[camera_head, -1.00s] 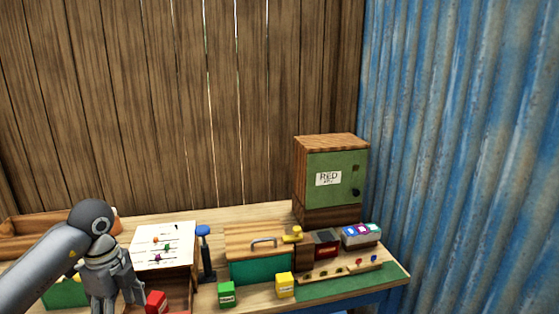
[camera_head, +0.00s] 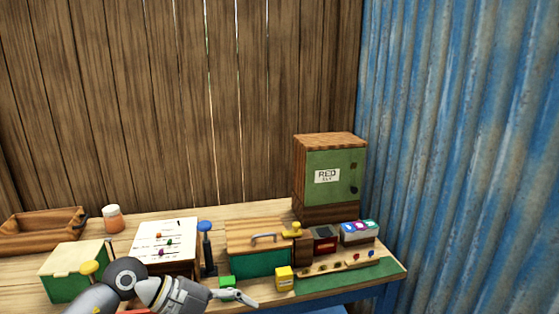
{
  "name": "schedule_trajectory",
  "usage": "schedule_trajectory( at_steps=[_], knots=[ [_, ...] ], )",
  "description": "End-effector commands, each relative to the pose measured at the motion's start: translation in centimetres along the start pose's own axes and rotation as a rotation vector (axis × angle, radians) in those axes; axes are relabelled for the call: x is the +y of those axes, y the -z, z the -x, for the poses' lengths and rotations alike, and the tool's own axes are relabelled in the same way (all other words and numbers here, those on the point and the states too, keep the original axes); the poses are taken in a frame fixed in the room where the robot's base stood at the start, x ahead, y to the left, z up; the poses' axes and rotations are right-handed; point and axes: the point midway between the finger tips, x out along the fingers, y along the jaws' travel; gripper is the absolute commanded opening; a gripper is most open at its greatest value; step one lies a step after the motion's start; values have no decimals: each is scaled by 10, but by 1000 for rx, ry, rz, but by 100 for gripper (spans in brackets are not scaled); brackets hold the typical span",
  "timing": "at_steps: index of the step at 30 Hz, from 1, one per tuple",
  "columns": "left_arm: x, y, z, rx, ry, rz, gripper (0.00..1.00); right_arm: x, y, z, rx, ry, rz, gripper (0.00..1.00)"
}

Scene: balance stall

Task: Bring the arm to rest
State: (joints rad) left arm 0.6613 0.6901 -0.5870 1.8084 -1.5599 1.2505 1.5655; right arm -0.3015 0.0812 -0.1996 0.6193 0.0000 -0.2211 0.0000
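My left arm comes in from the bottom left, low over the front of the table. The red cube is mostly hidden by my arm; only a bit of red shows at the bottom edge. My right gripper is not in view.
A green box with a pale lid (camera_head: 72,272), a wooden tray (camera_head: 40,232) and an orange-white jar (camera_head: 113,219) are at left. A white board (camera_head: 163,236), a blue-topped post (camera_head: 206,245), a handled chest (camera_head: 258,251) and a green cabinet (camera_head: 335,178) stand further right.

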Motion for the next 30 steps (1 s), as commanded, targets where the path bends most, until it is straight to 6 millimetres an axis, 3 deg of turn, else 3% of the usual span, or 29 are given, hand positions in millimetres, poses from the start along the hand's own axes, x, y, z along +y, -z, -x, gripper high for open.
schedule_trajectory(
  at_steps=[1,3,6,9,13,17,22,26,30],
  knots=[
    [-9,22,-11,86,90,-22,66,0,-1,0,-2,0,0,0],
    [-26,49,-16,185,229,-42,66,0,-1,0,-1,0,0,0],
    [-49,79,-12,295,439,-40,66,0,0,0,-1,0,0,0],
    [-71,97,3,364,654,-5,66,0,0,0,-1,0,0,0],
    [-91,99,32,391,926,96,66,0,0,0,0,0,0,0],
    [-97,77,62,342,1169,251,66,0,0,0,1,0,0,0],
    [-75,25,90,176,1400,520,66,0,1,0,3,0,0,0],
    [-34,-21,98,-13,1485,763,66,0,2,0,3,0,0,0],
    [33,-61,90,-249,1466,1034,66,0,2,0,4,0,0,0]
  ],
)
